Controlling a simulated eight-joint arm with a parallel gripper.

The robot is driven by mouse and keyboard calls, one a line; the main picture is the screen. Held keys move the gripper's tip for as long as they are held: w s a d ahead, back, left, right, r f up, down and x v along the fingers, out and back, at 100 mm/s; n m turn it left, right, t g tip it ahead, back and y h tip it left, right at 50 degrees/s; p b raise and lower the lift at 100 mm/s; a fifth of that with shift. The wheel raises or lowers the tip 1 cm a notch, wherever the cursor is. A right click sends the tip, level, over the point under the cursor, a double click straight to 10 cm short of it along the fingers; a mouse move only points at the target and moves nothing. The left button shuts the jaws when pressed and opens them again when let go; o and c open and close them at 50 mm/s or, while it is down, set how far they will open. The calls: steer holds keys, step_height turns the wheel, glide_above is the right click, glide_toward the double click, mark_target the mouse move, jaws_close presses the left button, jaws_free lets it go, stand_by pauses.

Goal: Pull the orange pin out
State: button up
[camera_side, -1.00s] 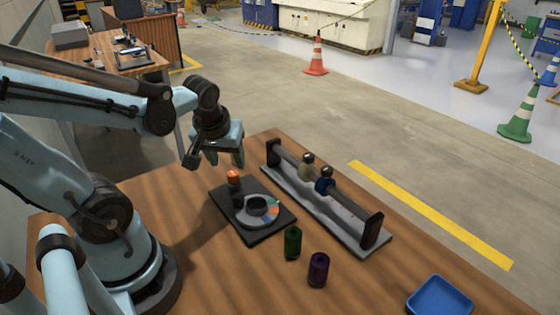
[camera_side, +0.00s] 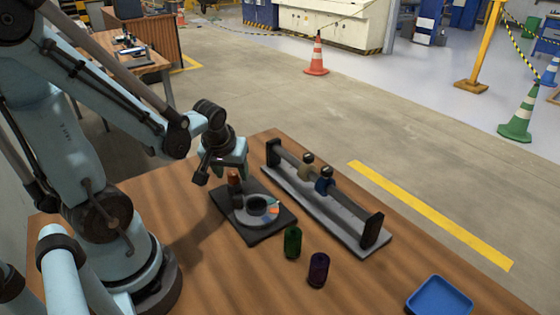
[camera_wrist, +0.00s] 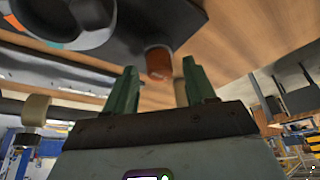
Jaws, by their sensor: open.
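The orange pin (camera_side: 235,177) stands upright at the back-left part of a dark plate (camera_side: 247,235), beside a grey dial (camera_side: 268,208) with a round dark cup and coloured segments. In the wrist view the orange pin (camera_wrist: 159,62) shows between the two green fingers, beyond their tips. My gripper (camera_side: 222,178) is open and hangs tilted over the pin in the side view; it partly covers the pin's top. In the wrist view my gripper (camera_wrist: 158,80) holds nothing, and I cannot tell whether a finger touches the pin.
A rail rack (camera_side: 345,205) with a tan roller (camera_side: 305,173) and a blue roller (camera_side: 324,184) stands to the right. A green roller (camera_side: 292,243) and a purple roller (camera_side: 318,269) stand in front. A blue tray (camera_side: 440,297) lies at front right. The table between is bare.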

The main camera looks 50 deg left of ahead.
steer(key=shift+c, duration=0.3)
jaws_close()
steer(key=shift+r, duration=0.85)
steer(key=shift+o, duration=0.3)
jaws_free()
steer(key=v, duration=1.2)
